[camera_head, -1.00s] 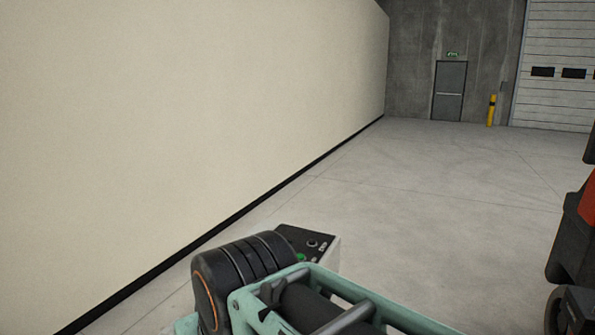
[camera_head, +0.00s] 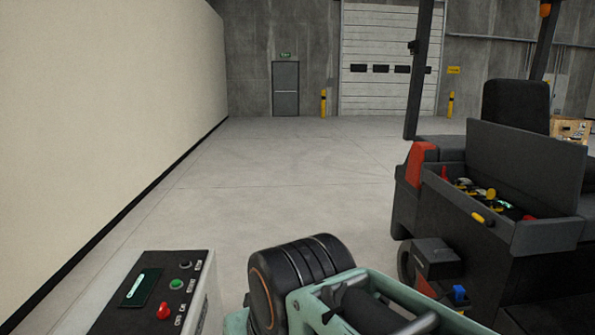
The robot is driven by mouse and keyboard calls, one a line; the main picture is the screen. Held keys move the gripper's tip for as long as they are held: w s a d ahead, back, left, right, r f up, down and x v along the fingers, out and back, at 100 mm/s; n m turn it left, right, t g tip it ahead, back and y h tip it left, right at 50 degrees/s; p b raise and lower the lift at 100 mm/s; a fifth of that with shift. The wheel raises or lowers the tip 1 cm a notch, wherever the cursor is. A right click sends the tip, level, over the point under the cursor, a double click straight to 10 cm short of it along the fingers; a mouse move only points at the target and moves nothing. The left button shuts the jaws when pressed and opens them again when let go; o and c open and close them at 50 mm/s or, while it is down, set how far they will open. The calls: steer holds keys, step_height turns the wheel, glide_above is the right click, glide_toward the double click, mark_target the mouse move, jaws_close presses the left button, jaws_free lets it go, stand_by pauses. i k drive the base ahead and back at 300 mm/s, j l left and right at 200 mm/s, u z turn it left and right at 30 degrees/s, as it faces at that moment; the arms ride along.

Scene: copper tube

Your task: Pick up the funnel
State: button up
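I cannot make out a funnel in this view. Several small coloured items (camera_head: 490,193), yellow, green, red and dark, lie in the open bin of a dark vehicle (camera_head: 445,208) at the right. They are too small and partly hidden to tell apart. My gripper is not in view. Only a black rounded part and a teal frame, apparently mine, show at the bottom centre.
A control box (camera_head: 160,290) with green and red buttons stands close at the lower left. A cream wall (camera_head: 100,110) runs along the left. Grey floor (camera_head: 290,180) is clear up to a door (camera_head: 285,88) and a shutter (camera_head: 380,50).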

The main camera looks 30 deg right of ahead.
mark_target(444, 175)
steer(key=z, duration=1.85)
steer(key=i, duration=0.15)
steer(key=i+u, duration=0.35)
steer(key=i+l+u, duration=0.1)
steer(key=i+u, duration=0.2)
steer(key=i, duration=0.25)
steer(key=i+u, duration=0.4)
steer(key=i, duration=1.9)
steer(key=i+z, duration=0.35)
steer(key=i, duration=0.15)
steer(key=i+z, duration=1.25)
steer(key=z, duration=0.15)
